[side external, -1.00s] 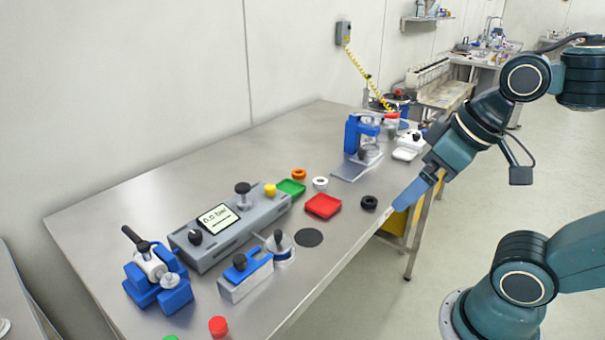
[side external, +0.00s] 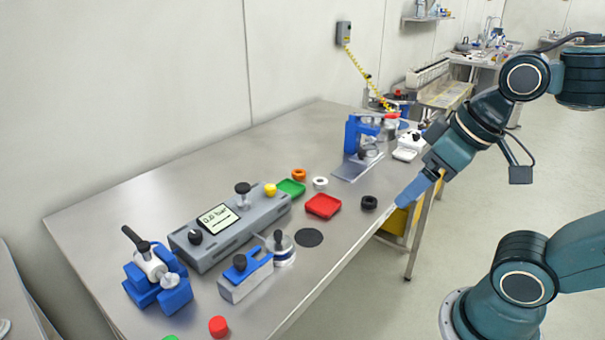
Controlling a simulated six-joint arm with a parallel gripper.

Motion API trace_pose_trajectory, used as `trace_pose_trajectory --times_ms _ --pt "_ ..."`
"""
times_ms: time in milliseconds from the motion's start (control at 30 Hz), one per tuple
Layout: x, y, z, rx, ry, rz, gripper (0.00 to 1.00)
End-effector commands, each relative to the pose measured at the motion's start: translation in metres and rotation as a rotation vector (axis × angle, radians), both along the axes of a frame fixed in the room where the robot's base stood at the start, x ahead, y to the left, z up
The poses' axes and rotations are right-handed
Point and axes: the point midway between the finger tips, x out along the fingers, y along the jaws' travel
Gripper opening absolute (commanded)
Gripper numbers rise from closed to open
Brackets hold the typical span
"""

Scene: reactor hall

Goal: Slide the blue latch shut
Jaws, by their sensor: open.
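The blue latch (side external: 258,264) with a black knob lies on a small grey block near the table's front edge, left of centre. Its far end is close to a round silver-and-white fitting with a black knob (side external: 281,249); whether they touch is hard to tell. My gripper (side external: 402,203), with blue fingers, is over the table's right edge, well to the right of the latch and apart from it. From this side the fingers overlap, so the gap between them does not show. Nothing is seen held in them.
A grey box with a display (side external: 218,217) stands behind the latch. A blue clamp-like fixture (side external: 160,277) is to the left, a red cap (side external: 218,326) in front. The table (side external: 130,203) is bare at back left.

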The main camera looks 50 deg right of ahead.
Motion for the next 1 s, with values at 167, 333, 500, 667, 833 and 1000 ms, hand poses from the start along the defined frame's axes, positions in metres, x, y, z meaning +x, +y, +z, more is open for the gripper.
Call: trace_pose_trajectory --times_ms 167,333,500,667,833,1000 --pt "0.007 0.003 0.004 0.002 0.015 0.009 0.45" --pt "0.024 0.009 0.014 0.006 0.052 0.031 0.45" --pt "0.052 0.021 0.026 0.009 0.107 0.062 0.45" --pt "0.080 0.036 0.034 0.009 0.163 0.092 0.45" --pt "0.111 0.056 0.036 0.005 0.223 0.122 0.45" --pt "0.142 0.078 0.035 -0.003 0.280 0.155 0.45"
